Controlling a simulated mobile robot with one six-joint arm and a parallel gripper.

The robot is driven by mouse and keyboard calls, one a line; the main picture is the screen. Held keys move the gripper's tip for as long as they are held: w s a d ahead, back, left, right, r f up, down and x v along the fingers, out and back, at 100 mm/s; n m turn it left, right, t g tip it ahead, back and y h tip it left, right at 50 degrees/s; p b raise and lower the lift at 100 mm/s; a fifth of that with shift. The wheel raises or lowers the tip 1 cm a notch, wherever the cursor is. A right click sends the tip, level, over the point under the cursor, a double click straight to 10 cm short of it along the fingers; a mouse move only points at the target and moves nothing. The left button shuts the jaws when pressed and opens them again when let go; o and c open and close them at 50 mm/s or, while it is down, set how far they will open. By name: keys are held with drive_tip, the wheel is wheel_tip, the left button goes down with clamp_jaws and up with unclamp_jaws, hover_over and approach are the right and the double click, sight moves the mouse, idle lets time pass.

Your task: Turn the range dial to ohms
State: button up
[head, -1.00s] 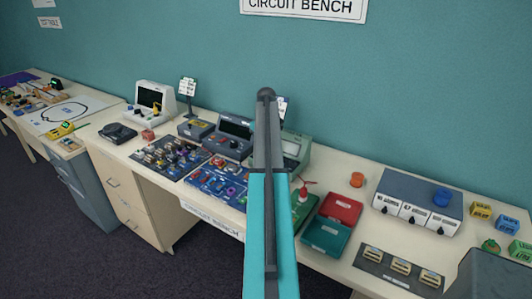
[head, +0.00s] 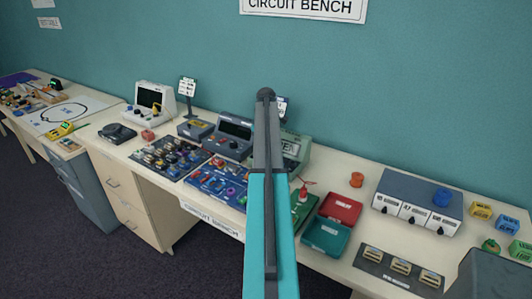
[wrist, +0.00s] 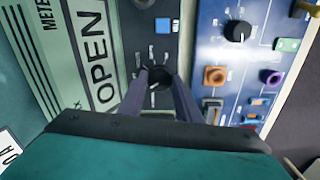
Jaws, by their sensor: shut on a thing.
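The range dial (wrist: 158,75) is a dark round knob on the grey panel of the meter, in the wrist view. My gripper (wrist: 158,84) is shut on it, one finger on each side. A pale line shows just below the dial, between the fingers. The meter's pale green display (wrist: 92,52) reads OPEN. In the head view the meter (head: 298,150) is partly hidden behind my arm, which also hides the dial and my gripper.
A blue circuit board (wrist: 235,70) with a black knob and coloured sockets lies right of the meter in the wrist view. In the head view, red and green trays (head: 338,207) and a grey three-drawer unit (head: 408,190) stand to the right.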

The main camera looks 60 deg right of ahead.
drive_tip(key=o, duration=1.1)
drive_tip(key=shift+c, duration=0.2)
drive_tip(key=shift+r, duration=0.15)
wheel_tip(320, 180, up, 14)
drive_tip(key=b, duration=0.3)
drive_tip(key=shift+f, duration=0.2)
